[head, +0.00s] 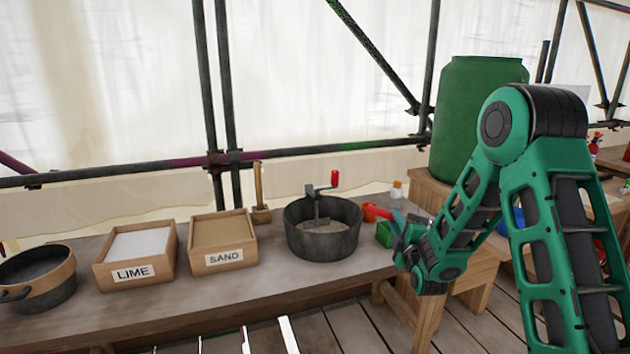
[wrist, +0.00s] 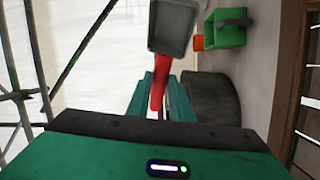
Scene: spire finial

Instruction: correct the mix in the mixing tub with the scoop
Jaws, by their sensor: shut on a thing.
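My gripper (wrist: 160,88) is shut on the red handle of the scoop (wrist: 175,28), whose grey pan shows beyond the fingers in the wrist view. In the head view, my gripper (head: 398,228) is just right of the mixing tub, near the table's right end. The mixing tub (head: 322,245) is dark and round, with a grey-beige mix and a red-handled crank paddle in it. The lime box (head: 137,268) holds white powder. The sand box (head: 224,258) holds tan sand. Both are open and labelled.
A small green box (head: 385,235) stands between the tub and my gripper. A wood-rimmed pan (head: 37,292) is at the far left. An upright wooden-handled tool (head: 260,195) stands behind the sand. A large green barrel (head: 470,115) is at the right. The table's front strip is clear.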

